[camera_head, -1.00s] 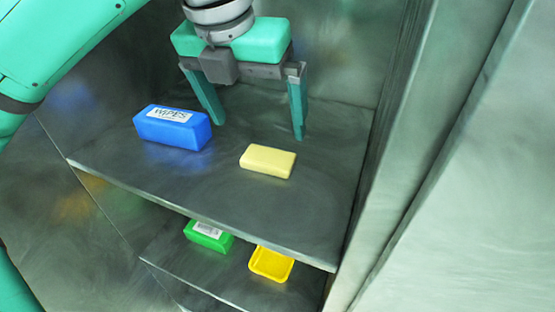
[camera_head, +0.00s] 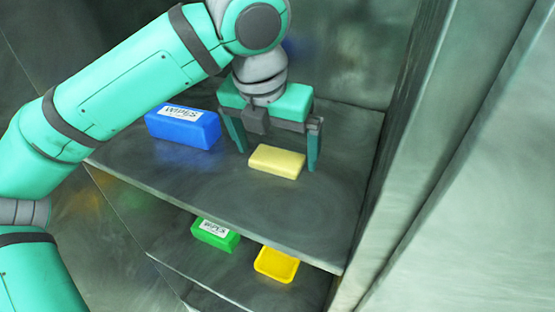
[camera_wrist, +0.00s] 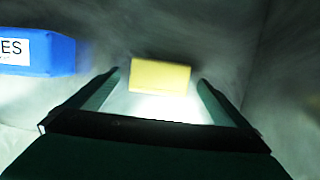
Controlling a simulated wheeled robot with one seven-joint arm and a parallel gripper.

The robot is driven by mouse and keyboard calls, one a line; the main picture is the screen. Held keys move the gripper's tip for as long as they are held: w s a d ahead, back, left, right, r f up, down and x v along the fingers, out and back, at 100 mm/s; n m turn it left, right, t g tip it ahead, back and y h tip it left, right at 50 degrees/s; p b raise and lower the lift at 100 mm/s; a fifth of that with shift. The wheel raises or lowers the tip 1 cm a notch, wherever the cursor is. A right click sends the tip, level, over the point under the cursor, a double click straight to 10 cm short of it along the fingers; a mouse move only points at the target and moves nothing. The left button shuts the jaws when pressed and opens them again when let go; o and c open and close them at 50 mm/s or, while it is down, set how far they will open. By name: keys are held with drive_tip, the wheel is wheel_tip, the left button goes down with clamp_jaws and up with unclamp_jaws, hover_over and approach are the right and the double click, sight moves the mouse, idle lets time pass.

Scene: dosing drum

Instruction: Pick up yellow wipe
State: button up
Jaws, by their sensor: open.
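The yellow wipe (camera_head: 277,161) is a pale yellow block lying flat on the upper metal shelf. It also shows in the wrist view (camera_wrist: 160,76), ahead of and between my two fingers. My gripper (camera_head: 278,160) is open and points down, with one finger to the left of the wipe and the other to its right. In the wrist view, my gripper (camera_wrist: 160,82) has a gap on both sides of the wipe. Nothing is held. Whether the fingertips touch the shelf cannot be told.
A blue wipes box (camera_head: 183,127) stands left of the wipe on the upper shelf (camera_head: 230,190). A green wipes box (camera_head: 215,234) and a yellow tray (camera_head: 276,264) sit on the lower shelf. A metal wall (camera_head: 400,160) bounds the right. The front right of the upper shelf is clear.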

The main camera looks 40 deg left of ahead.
drive_tip(key=shift+w+f, duration=0.15)
drive_tip(key=shift+f, duration=0.45)
drive_tip(key=c, duration=1.1)
drive_tip(key=shift+r, duration=0.2)
drive_tip(key=shift+r, duration=0.6)
wheel_tip(320, 180, up, 2)
drive_tip(key=shift+r, duration=0.1)
drive_tip(key=s, duration=0.6)
drive_tip(key=s+d, duration=0.1)
drive_tip(key=s, duration=0.5)
drive_tip(key=s+d, duration=0.1)
drive_tip(key=s, duration=0.5)
